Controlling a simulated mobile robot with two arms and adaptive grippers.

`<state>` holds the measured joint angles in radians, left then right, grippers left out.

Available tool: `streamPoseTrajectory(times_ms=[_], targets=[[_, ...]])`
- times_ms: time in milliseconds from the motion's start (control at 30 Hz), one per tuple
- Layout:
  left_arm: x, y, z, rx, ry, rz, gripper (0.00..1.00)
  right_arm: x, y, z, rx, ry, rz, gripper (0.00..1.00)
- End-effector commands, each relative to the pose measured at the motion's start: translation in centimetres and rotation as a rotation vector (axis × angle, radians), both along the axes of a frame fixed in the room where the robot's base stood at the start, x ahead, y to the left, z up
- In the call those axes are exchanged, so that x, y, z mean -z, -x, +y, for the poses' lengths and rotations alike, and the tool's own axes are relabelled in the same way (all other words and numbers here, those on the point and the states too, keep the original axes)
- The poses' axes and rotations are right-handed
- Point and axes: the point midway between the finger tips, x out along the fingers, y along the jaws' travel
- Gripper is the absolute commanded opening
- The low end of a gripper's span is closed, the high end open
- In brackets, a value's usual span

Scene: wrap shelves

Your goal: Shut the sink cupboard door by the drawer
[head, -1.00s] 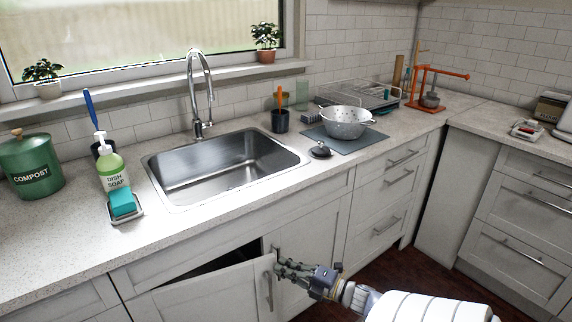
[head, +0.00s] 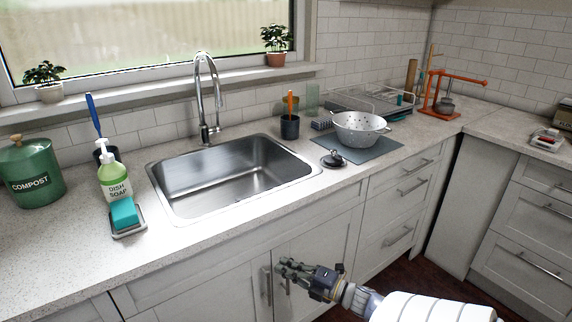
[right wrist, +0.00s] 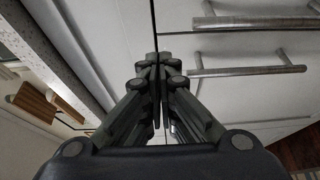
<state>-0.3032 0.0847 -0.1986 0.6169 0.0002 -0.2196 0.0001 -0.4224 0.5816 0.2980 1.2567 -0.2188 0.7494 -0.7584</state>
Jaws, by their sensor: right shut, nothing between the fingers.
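The left sink cupboard door (head: 215,297) has a vertical bar handle (head: 266,285) near its right edge. It looks flush or nearly flush with the cabinet front; I cannot tell whether a thin gap remains. The right sink door (head: 325,248) beside it is shut. My right gripper (head: 283,269) is shut and empty, close to the seam between the two doors and partly covering the right door's handle. In the right wrist view, its closed fingers (right wrist: 158,65) point at the door fronts near two bar handles; contact is unclear. My left gripper is not in view.
A stack of drawers (head: 400,190) stands right of the sink doors. Above, the counter holds the sink (head: 235,175), dish soap (head: 115,184), a compost bin (head: 30,170) and a colander (head: 358,128). Dark floor (head: 400,268) is clear at lower right.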

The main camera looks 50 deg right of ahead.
Motion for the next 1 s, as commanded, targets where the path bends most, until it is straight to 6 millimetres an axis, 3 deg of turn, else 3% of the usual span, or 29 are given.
streamPoseTrajectory(times_ms=[167, 600, 800, 1000], targets=[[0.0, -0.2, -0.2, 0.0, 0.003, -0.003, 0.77, 0.1, 2.0, -0.2, 0.001, -0.001, 0.003, 0.0], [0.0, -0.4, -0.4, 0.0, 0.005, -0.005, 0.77, 0.1, 10.5, -1.2, 0.002, -0.001, 0.002, 0.0], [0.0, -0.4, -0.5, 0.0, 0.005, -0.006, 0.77, 0.0, 11.8, -1.4, 0.001, 0.0, 0.0, 0.0], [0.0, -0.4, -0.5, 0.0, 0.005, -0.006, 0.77, 0.0, 11.9, -1.4, 0.0, -0.001, 0.0, 0.0]])
